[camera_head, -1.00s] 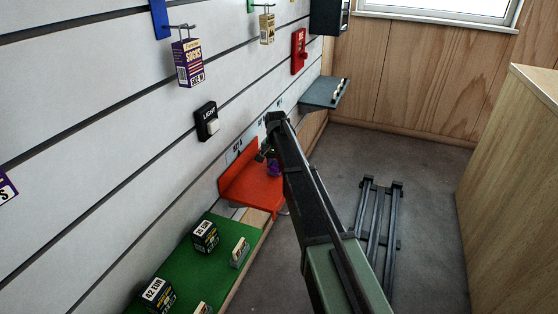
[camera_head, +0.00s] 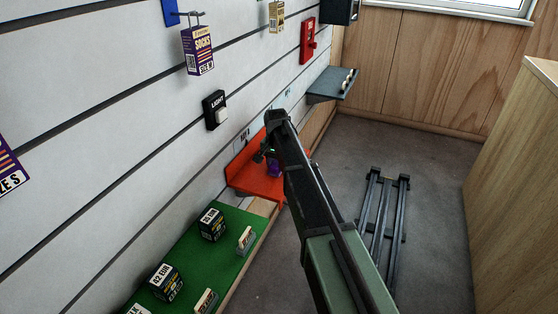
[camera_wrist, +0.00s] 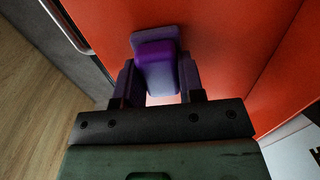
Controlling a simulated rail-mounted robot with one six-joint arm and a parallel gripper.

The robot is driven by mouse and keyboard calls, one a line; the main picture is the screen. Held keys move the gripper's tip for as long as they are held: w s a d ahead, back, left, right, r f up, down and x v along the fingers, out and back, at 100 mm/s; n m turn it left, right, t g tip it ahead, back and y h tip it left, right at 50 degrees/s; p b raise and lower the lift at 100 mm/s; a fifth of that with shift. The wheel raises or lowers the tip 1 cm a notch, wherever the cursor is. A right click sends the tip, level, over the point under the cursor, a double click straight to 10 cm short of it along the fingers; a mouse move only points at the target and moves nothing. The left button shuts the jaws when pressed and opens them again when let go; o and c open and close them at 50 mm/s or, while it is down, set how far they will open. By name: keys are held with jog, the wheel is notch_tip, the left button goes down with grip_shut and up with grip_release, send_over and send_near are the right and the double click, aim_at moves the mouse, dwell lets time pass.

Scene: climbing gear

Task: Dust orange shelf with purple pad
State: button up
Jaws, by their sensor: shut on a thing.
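The orange shelf (camera_head: 256,181) is fixed to the white slatted wall, left of my arm in the head view. Its flat surface (camera_wrist: 225,50) fills much of the wrist view. The purple pad (camera_wrist: 158,62) is held between the fingers of my gripper (camera_wrist: 160,85), with its flat end over the shelf surface. I cannot tell whether the pad touches the shelf. In the head view the pad (camera_head: 274,168) shows as a small purple patch over the shelf, partly hidden by my arm.
A green shelf (camera_head: 232,224) with boxes and small cards is nearer me. A grey shelf (camera_head: 326,86) lies farther along the wall. A light switch (camera_head: 216,110) and socks box (camera_head: 198,50) are on the wall. A dark rack (camera_head: 384,215) lies on the floor.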

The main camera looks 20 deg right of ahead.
aim_at(270, 180)
jog(key=shift+s+a, duration=0.8)
jog(key=shift+s, duration=0.25)
jog(key=shift+s+a, duration=0.8)
jog(key=shift+s, duration=0.2)
notch_tip(270, 180, up, 6)
jog(key=p, duration=0.6)
notch_tip(270, 180, up, 3)
jog(key=p, duration=0.3)
jog(key=shift+w, duration=0.1)
